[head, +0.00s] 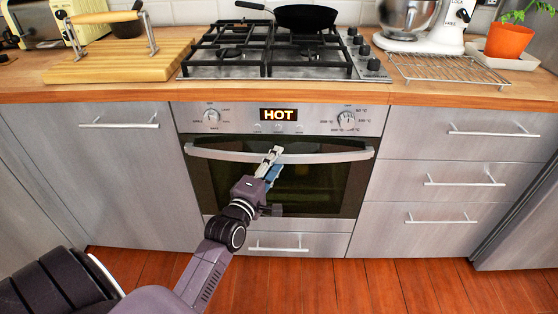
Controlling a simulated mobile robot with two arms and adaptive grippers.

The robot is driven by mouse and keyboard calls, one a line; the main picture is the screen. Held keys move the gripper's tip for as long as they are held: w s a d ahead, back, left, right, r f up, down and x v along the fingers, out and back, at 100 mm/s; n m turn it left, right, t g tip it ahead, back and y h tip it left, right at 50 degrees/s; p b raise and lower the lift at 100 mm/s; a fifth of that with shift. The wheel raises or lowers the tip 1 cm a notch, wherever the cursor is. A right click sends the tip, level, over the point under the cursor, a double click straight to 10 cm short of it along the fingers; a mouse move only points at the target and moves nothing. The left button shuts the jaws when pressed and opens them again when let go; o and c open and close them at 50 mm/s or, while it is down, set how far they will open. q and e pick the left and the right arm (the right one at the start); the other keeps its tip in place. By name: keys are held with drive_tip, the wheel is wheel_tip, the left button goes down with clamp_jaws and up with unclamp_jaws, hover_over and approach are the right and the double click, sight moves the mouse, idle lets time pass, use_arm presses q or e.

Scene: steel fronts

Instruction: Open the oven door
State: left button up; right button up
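The oven (281,125) is built in below the cooktop, with a steel panel, two knobs and a lit display reading HOT. Its door (320,188) has a dark glass window and stands shut. The curved steel handle (330,157) runs across the door's top. My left gripper (274,158) reaches up to the handle near its middle, with the fingertips overlapping it in the head view. I cannot tell whether the fingers are closed around the handle or only in front of it. My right gripper is not in view.
A drawer (310,244) sits under the oven. Steel cabinets with bar handles stand on both sides. The wooden counter (440,94) holds a cooktop (232,72) with a black pan (305,17), a cutting board (122,62) and a wire rack (447,70). The wooden floor (375,285) before the oven is clear.

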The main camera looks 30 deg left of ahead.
use_arm(q)
drive_tip(key=shift+w+a, duration=0.1)
drive_tip(key=shift+w, duration=0.8)
clamp_jaws()
